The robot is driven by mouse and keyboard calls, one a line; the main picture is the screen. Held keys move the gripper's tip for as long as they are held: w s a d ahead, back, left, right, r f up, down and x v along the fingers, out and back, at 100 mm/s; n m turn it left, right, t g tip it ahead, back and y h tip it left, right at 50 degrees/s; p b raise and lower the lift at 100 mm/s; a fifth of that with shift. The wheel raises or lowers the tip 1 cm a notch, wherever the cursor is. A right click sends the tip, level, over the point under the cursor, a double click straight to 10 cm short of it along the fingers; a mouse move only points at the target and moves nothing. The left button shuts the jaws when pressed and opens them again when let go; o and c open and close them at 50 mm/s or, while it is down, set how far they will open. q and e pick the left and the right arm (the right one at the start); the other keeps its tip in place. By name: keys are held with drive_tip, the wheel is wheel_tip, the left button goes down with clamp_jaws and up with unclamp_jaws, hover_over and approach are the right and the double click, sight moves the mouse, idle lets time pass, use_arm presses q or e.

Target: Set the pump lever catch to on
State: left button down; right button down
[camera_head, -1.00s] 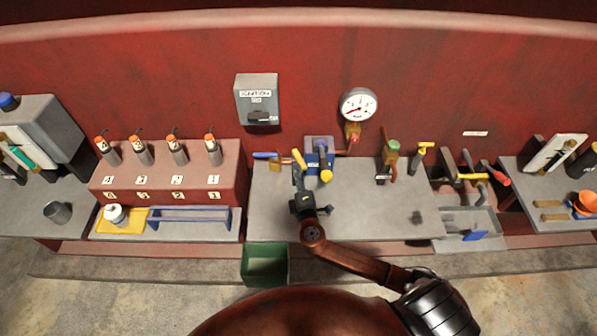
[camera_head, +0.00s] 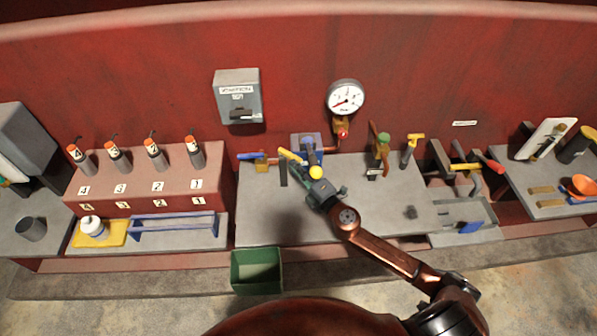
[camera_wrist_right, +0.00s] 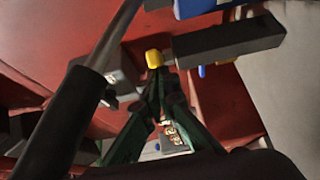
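The pump (camera_head: 306,142) looks like a blue unit at the back of the middle bench. A lever with a yellow ball end (camera_head: 316,172) points forward from it. A slanted yellow piece (camera_head: 291,156) is just left of it. Which part is the catch, and its setting, is too small to tell. My right gripper (camera_head: 302,170) is at the front left of the pump, close to the yellow pieces. In the right wrist view its fingers (camera_wrist_right: 158,78) converge at a yellow tip (camera_wrist_right: 154,59); I cannot tell whether they touch it. My left gripper is not in view.
A gauge (camera_head: 345,97) and a grey switch box (camera_head: 238,96) are on the red wall. A blue-handled valve (camera_head: 259,158) is left of the pump; a green-topped fitting (camera_head: 382,143) stands right. The bench front (camera_head: 275,222) is clear. A green bin (camera_head: 257,270) stands below.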

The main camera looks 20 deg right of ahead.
sight(302, 161)
drive_tip(key=d, duration=0.1)
drive_tip(key=w+d, duration=0.1)
drive_tip(key=d, duration=0.1)
drive_tip(key=shift+w, duration=0.15)
drive_tip(key=shift+w+d, duration=0.55)
drive_tip(key=shift+d, duration=0.15)
idle(0.4)
